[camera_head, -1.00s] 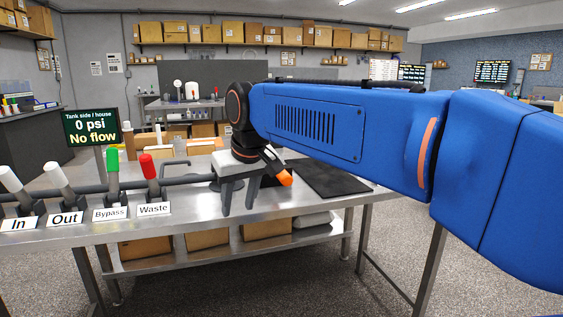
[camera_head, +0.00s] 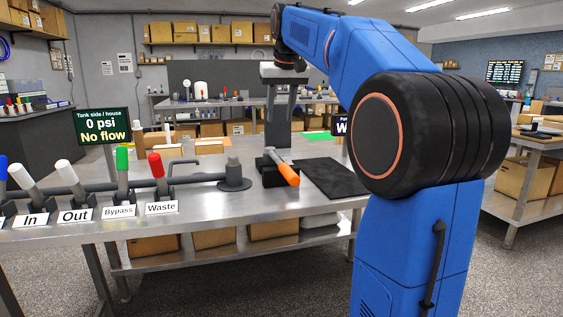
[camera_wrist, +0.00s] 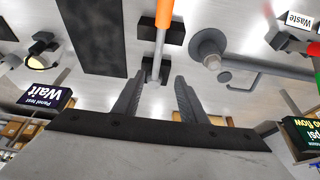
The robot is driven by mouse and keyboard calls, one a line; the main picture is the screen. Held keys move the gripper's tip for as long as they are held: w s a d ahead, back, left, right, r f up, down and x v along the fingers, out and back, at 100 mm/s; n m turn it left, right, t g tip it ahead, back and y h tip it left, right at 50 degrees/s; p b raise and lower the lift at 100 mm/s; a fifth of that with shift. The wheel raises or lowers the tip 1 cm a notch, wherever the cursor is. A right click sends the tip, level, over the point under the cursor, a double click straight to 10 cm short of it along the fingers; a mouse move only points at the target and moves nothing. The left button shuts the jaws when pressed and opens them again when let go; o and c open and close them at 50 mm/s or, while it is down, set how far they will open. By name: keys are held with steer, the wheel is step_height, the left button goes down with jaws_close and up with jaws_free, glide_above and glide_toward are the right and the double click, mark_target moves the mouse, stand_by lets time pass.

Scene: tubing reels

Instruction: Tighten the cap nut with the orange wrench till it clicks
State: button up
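The wrench (camera_head: 286,174) has an orange handle and a grey shaft, and lies across black blocks on the metal bench. It also shows in the wrist view (camera_wrist: 169,14), its shaft running toward the space between my fingers. My gripper (camera_head: 278,147) points down near the wrench's far end. Its fingers (camera_wrist: 160,76) are apart in the wrist view, with no visible contact on the wrench. A grey upright fitting (camera_head: 233,164) stands on a round flange left of the wrench, and shows in the wrist view (camera_wrist: 210,45).
A black mat (camera_head: 332,178) lies right of the wrench. Coloured valve handles, including the red Waste one (camera_head: 156,164), stand along the pipe at left. A sign (camera_head: 103,127) reads 0 psi, No flow. A Wait sign (camera_wrist: 46,97) stands behind the bench.

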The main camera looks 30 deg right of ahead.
glide_above(277, 157)
steer(key=s+a, duration=0.1)
steer(key=s, duration=0.1)
step_height(277, 157, down, 11)
steer(key=shift+w+r, duration=0.15)
steer(key=shift+r, duration=0.05)
steer(key=x, duration=0.4)
steer(key=shift+s+d+f, duration=0.2)
steer(key=shift+s, duration=0.15)
steer(key=shift+w+f, duration=0.25)
steer(key=shift+f, duration=0.25)
steer(key=shift+c, duration=0.5)
steer(key=shift+d, duration=0.1)
jaws_close()
